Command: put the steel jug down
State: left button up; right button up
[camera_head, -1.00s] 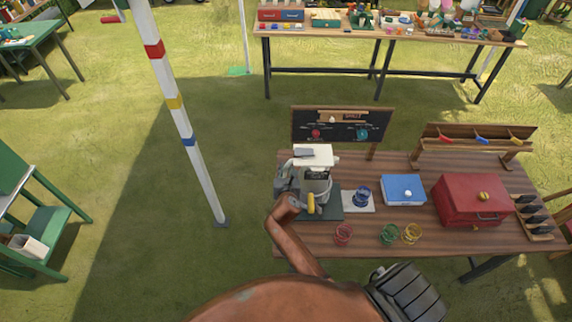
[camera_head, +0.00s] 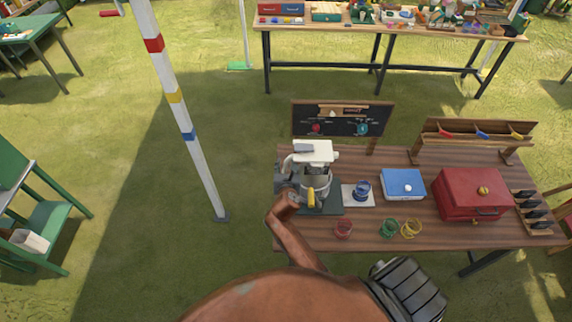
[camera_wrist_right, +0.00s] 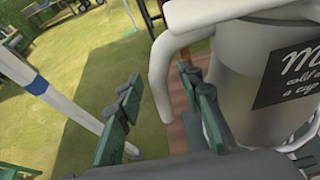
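The steel jug (camera_head: 317,186) stands on a dark mat (camera_head: 334,208) at the left of the wooden table and looks upright. Its pale top and curved handle show above the body. In the right wrist view the jug (camera_wrist_right: 242,75) fills the right side, with a dark lettered label. My right gripper (camera_head: 284,180) is at the jug's left side, partly hidden by my arm. In the right wrist view its green-padded fingers (camera_wrist_right: 160,92) are spread apart, with the lower handle end in line between them. I cannot tell whether they touch it. My left gripper is not in view.
A blue cup (camera_head: 362,190) on a white card, a blue box (camera_head: 403,184) and a red case (camera_head: 470,194) stand to the right. A chalkboard (camera_head: 343,119) stands behind. A striped pole (camera_head: 180,110) rises at left.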

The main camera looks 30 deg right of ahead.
jog(key=shift+r, duration=0.1)
jog(key=v, duration=1.2)
